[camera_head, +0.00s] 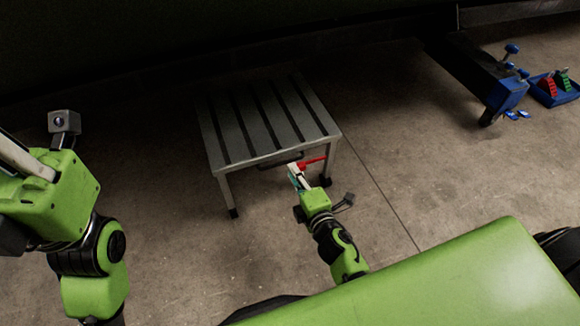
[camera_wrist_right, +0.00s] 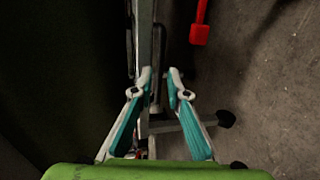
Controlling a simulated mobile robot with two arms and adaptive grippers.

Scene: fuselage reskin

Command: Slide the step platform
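The step platform (camera_head: 262,139) is a grey metal stand with dark slots across its top and legs with black feet. It stands on the floor, with a dark handle (camera_head: 281,160) on its near edge and a red lever (camera_head: 313,161) below that edge at the right. My right gripper (camera_head: 294,172) is just in front of the near edge, close to the handle. In the right wrist view its teal-padded fingers (camera_wrist_right: 161,76) are apart beside the platform's metal frame (camera_wrist_right: 144,45), and nothing is clearly gripped. The red lever shows there too (camera_wrist_right: 200,33). My left gripper (camera_head: 12,152) is only partly in view at the left edge.
A dark beam with a blue end (camera_head: 507,95) and blue knobs stands at the right. A blue tray (camera_head: 552,91) with red and green items lies beside it. A large dark body overhangs the back. Open concrete floor lies right of the platform.

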